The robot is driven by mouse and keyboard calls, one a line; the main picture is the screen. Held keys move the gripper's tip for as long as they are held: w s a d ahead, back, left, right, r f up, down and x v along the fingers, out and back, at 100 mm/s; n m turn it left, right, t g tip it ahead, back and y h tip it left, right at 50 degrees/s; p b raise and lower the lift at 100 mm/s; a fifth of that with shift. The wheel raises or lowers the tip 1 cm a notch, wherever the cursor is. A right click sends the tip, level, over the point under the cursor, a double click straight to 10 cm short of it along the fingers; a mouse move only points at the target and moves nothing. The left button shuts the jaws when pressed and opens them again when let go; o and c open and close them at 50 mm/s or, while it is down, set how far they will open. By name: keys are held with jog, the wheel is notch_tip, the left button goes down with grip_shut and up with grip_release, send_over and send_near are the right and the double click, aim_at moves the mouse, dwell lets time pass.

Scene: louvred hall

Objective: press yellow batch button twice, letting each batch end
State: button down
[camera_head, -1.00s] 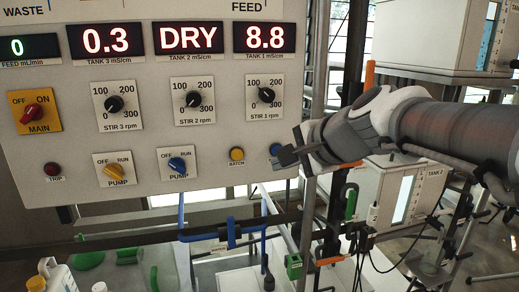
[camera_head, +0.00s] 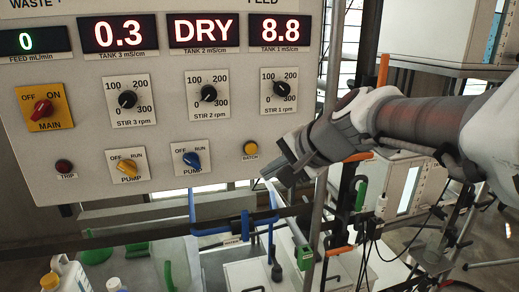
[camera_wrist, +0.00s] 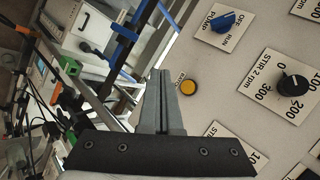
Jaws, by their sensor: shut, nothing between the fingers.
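The yellow batch button (camera_head: 250,148) is a small round button low on the right of the grey control panel (camera_head: 70,130), with its label just below it. It also shows in the wrist view (camera_wrist: 188,87), just right of the fingertips. My gripper (camera_head: 268,176) is shut and empty, a little below and right of the button in the head view. I cannot tell the gap to the panel. The button is not covered in either view.
The panel carries a blue pump knob (camera_head: 191,160), a yellow pump knob (camera_head: 127,166), a red main switch (camera_head: 43,108), stir dials and displays reading 0, 0.3, DRY and 8.8. Pipes, a black rail and cables run below and right of it.

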jog(key=shift+w+a+p, duration=0.4)
jog(key=shift+w, duration=1)
jog(key=shift+w+a+p, duration=0.35)
jog(key=shift+w+a, duration=0.05)
jog(key=shift+w, duration=0.95)
jog(key=shift+w+a+p, duration=0.4)
jog(key=shift+w, duration=1)
jog(key=shift+w, duration=0.1)
jog(key=shift+w+a, duration=0.1)
jog(key=shift+w, duration=0.2)
jog(key=shift+w+a, duration=0.1)
jog(key=shift+w, duration=0.3)
jog(key=shift+s, duration=0.1)
jog(key=shift+s+d+b, duration=0.25)
jog(key=shift+s+b, duration=0.05)
jog(key=shift+s, duration=0.4)
jog(key=shift+s+d+b, duration=0.2)
jog(key=shift+s+b, duration=0.15)
jog(key=shift+s, duration=0.45)
jog(key=shift+s+d+b, duration=0.25)
jog(key=shift+s+b, duration=0.05)
jog(key=shift+s, duration=0.5)
jog(key=shift+s+d+b, duration=0.2)
jog(key=shift+s+b, duration=0.15)
jog(key=shift+s, duration=0.45)
